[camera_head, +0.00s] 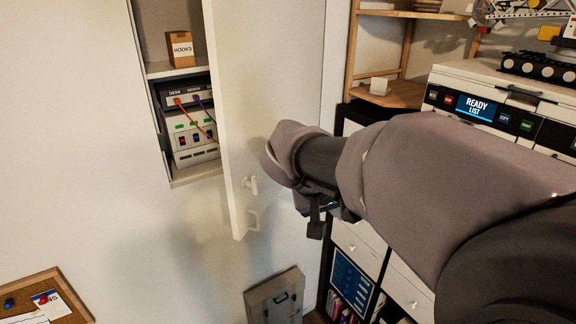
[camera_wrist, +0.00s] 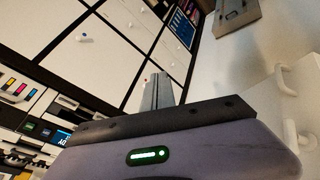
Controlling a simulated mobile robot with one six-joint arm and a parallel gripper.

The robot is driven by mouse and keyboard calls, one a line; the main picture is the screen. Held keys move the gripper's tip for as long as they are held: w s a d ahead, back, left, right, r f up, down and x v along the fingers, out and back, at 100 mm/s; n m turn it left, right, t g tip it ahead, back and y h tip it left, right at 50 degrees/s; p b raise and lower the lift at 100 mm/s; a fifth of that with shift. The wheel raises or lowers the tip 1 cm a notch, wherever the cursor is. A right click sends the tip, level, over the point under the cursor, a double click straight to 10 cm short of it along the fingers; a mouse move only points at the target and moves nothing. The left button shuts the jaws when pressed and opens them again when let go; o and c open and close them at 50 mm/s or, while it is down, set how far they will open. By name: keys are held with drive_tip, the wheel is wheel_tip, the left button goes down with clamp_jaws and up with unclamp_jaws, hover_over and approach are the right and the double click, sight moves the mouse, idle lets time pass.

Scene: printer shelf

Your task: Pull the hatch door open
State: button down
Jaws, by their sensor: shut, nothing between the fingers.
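The hatch door (camera_head: 233,130) is a tall white panel in the head view, standing swung out from the wall opening. It has a pale knob-like latch (camera_head: 249,183) and, below it, a pale loop handle (camera_head: 253,220). My gripper (camera_head: 316,224) is to the right of the door, apart from the handle. In the wrist view my gripper's fingers (camera_wrist: 155,92) are together with nothing between them. The handle (camera_wrist: 297,142) and the latch (camera_wrist: 284,79) show there at the right edge. My arm covers part of the scene in the head view.
The wall recess (camera_head: 183,174) holds a brown HOOKS box (camera_head: 181,49) and switch units (camera_head: 196,143) with cables. A printer (camera_head: 475,72) and white drawers (camera_head: 360,240) stand right. A grey panel (camera_head: 274,297) is low on the wall. A corkboard (camera_head: 68,301) hangs lower left.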

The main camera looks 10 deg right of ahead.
drive_tip(key=w+d+f+p, duration=0.1)
drive_tip(key=d+f, duration=0.3)
drive_tip(key=d, duration=0.2)
drive_tip(key=shift+w+d+f, duration=0.3)
drive_tip(key=shift+w+d, duration=0.05)
drive_tip(key=shift+w, duration=0.05)
idle(1.2)
